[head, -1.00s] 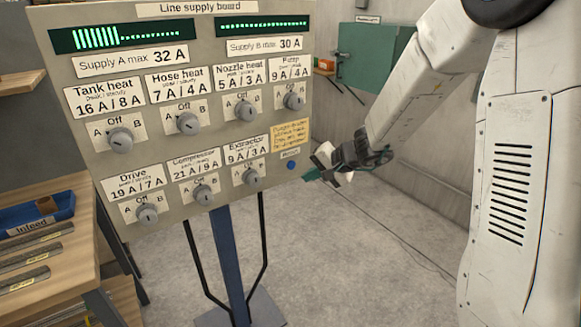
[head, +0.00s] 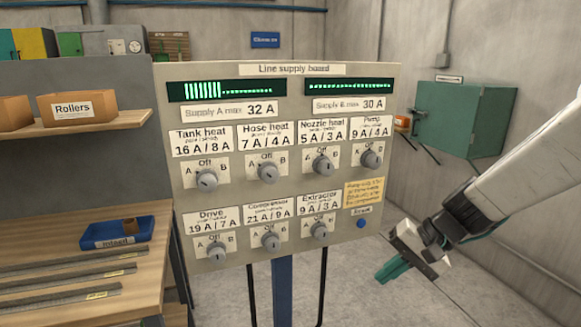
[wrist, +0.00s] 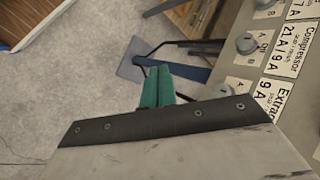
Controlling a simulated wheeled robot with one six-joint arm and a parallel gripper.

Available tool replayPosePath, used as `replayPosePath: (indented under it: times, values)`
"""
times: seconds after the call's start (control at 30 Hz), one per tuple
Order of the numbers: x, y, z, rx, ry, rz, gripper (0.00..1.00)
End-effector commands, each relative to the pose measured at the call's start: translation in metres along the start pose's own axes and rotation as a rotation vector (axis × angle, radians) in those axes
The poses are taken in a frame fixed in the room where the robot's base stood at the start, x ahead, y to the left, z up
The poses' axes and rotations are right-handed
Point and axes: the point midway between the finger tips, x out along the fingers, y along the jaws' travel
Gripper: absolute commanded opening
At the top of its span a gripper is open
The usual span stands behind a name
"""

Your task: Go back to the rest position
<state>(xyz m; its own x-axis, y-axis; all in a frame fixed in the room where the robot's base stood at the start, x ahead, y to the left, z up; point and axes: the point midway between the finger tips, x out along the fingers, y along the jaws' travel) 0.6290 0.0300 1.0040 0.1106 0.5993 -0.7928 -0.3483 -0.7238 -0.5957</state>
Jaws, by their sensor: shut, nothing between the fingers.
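My gripper (head: 391,270) is at the lower right in the head view, in front of and to the right of the line supply board (head: 297,150). Its green fingers are together and hold nothing. It is apart from the board. In the wrist view my gripper (wrist: 157,87) points over the grey floor, with the board's lower knobs and the Compressor and Extractor labels at the right. The board has two green displays and two rows of grey knobs. A blue button (head: 361,223) sits at its lower right.
A wooden bench (head: 100,262) with a blue Infeed tray (head: 118,232) and metal strips stands at the left. A shelf holds a Rollers box (head: 80,106). A green wall cabinet (head: 465,122) hangs at the right. Floor (head: 355,300) right of the board's post is open.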

Motion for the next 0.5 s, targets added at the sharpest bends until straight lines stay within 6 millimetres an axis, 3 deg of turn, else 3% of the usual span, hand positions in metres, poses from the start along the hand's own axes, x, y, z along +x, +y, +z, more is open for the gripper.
replayPosePath:
  times: [0.03, 0.2, 0.4, 0.5]
  values:
    - [-0.011, 0.001, 0.023, -0.038, -0.025, 0.050, 0.00]
    - [-0.049, 0.024, 0.094, -0.140, -0.088, 0.276, 0.00]
    - [-0.096, 0.056, 0.150, -0.250, -0.047, 0.531, 0.00]
    - [-0.115, 0.067, 0.167, -0.309, 0.003, 0.618, 0.00]
